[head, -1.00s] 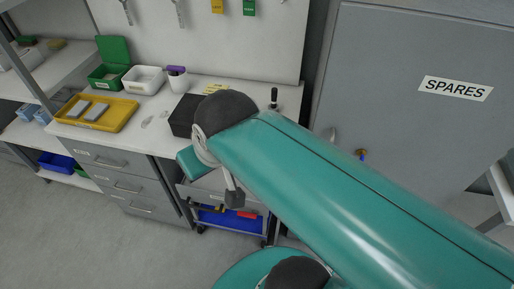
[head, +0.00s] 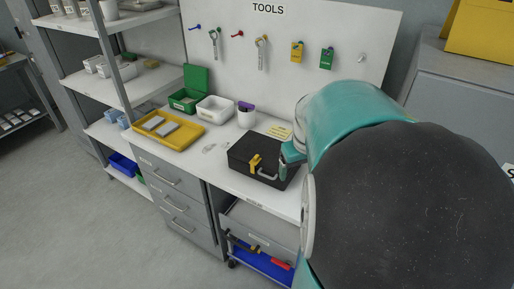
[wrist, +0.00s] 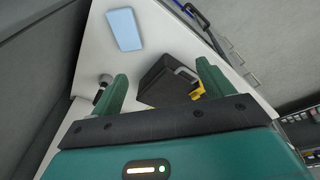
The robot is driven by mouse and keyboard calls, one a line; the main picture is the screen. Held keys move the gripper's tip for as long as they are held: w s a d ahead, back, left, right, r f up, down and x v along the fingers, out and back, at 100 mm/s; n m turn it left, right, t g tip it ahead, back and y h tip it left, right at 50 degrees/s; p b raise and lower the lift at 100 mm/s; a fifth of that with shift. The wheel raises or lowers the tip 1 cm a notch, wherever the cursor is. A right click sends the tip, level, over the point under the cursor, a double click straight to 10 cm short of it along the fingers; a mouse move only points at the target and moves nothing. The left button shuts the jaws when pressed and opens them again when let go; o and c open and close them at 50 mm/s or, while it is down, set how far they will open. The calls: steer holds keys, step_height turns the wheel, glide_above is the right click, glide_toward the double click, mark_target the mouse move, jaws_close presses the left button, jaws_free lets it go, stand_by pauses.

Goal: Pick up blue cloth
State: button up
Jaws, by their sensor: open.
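A light blue flat rectangle, which looks like the blue cloth (wrist: 125,29), lies on the white bench top in the wrist view. I cannot make it out in the head view, where my arm covers the right part of the bench. My gripper (wrist: 162,68) is open and empty in the wrist view, its two green fingers spread apart. The cloth shows beyond the fingertips, above the left finger in the picture, and is not touched.
A black case (head: 262,158) with a yellow latch stands on the bench; it also shows between and beyond my fingers in the wrist view (wrist: 163,82). A yellow tray (head: 192,142), white bin (head: 215,110) and green box (head: 184,104) stand left. A small knobbed object (wrist: 104,80) is near my left finger.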

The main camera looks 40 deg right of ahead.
steer(key=s+d+f+m, duration=0.1)
steer(key=s+d+f, duration=0.3)
steer(key=d, duration=0.4)
steer(key=shift+g+y, duration=0.3)
steer(key=shift+y, duration=0.1)
steer(key=f, duration=0.2)
steer(key=w+f, duration=0.1)
steer(key=f, duration=0.2)
steer(key=d+f, duration=0.1)
steer(key=f, duration=0.2)
steer(key=shift+w+f, duration=0.1)
steer(key=shift+w, duration=0.15)
steer(key=f, duration=0.3)
steer(key=w+f, duration=0.1)
steer(key=f, duration=0.1)
steer(key=shift+f, duration=0.35)
steer(key=c, duration=1.1)
steer(key=shift+r, duration=0.15)
steer(key=shift+r, duration=0.6)
steer(key=shift+s+a+r, duration=1.55)
steer(key=shift+a+r, duration=0.2)
steer(key=shift+r, duration=0.2)
steer(key=shift+s+a+r, duration=1.6)
steer(key=shift+a+r, duration=0.1)
steer(key=shift+r, duration=0.2)
steer(key=shift+s+a+r, duration=1.55)
steer(key=shift+a+r, duration=0.2)
steer(key=shift+r, duration=0.2)
